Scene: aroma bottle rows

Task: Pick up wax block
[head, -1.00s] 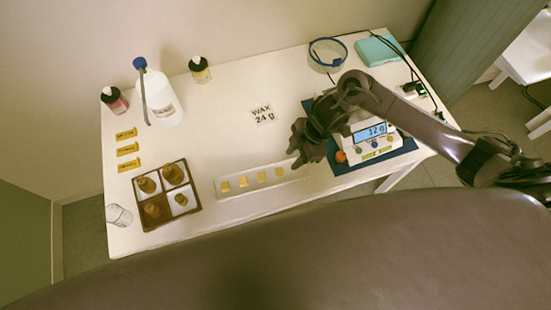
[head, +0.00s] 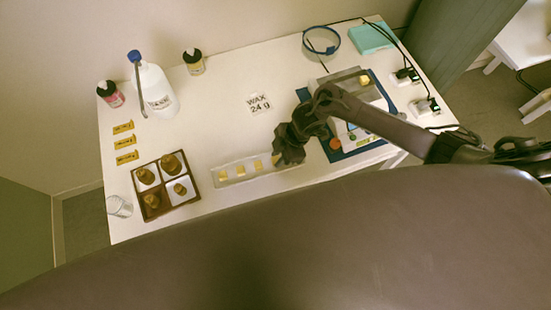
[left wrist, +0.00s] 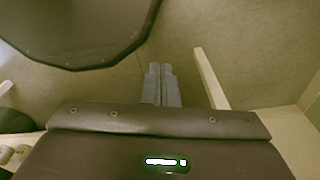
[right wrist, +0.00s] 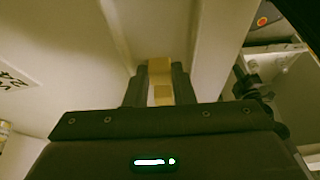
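A white tray (head: 213,185) holds a row of small yellow wax blocks (head: 240,170) near the table's front edge. My right gripper (head: 278,160) is down at the tray's right end, and the arm partly hides that end. In the right wrist view, a wax block (right wrist: 160,75) lies between the two fingers, which touch its sides. The tray wall (right wrist: 200,40) shows beside it. Another wax block (head: 364,79) sits on the white scale (head: 338,83), whose display is hidden by my right arm. My left gripper (left wrist: 160,82) is shut and empty, over the floor away from the table.
A brown box (head: 163,212) with several corked bottles stands left of the tray, next to a clear glass (head: 119,206). A white jug (head: 158,92), small bottles (head: 194,62) and a wax label (head: 259,104) are behind. Cables (head: 400,50) run along the right edge.

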